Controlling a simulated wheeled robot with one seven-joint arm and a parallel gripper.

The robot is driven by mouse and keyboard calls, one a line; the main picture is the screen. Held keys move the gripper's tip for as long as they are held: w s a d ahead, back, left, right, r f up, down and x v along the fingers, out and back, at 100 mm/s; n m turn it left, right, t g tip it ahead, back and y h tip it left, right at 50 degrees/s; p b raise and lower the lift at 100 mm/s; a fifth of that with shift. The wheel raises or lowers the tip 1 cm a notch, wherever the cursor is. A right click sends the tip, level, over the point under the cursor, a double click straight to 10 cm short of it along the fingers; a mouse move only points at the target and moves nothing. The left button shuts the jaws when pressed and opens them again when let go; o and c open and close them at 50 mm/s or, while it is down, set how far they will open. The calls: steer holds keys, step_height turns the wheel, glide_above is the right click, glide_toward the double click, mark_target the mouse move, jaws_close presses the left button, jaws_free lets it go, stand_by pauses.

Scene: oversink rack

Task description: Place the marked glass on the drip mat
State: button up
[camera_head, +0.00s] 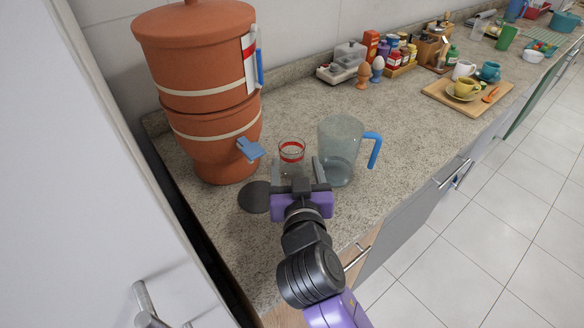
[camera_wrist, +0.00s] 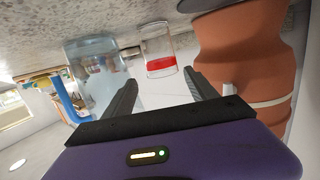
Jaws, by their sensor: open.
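The marked glass (camera_head: 291,152) is a clear tumbler with a red band, upright on the speckled counter, beyond my gripper. It also shows in the wrist view (camera_wrist: 158,64), where the counter is at the top. My gripper (camera_head: 295,170) is open and empty, its fingers pointing toward the glass; in the wrist view the fingertips (camera_wrist: 161,80) flank its near end with gaps. Whether the glass is partly between them I cannot tell. The drip mat (camera_head: 254,197), a dark round disc, lies bare on the counter to the left of my gripper.
A large clear jug (camera_head: 340,145) with a blue handle stands close right of my gripper. A terracotta water filter (camera_head: 205,90) with a blue tap (camera_head: 250,148) stands at the left. A wooden board (camera_head: 468,94) with cups and several jars are farther back.

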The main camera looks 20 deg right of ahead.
mark_target(292, 147)
steer(key=p+x, duration=0.1)
steer(key=x, duration=0.6)
steer(key=shift+w+a, duration=0.1)
steer(key=shift+w, duration=0.1)
steer(key=c, duration=1.5)
steer(key=shift+o, duration=0.2)
steer(key=shift+r, duration=0.2)
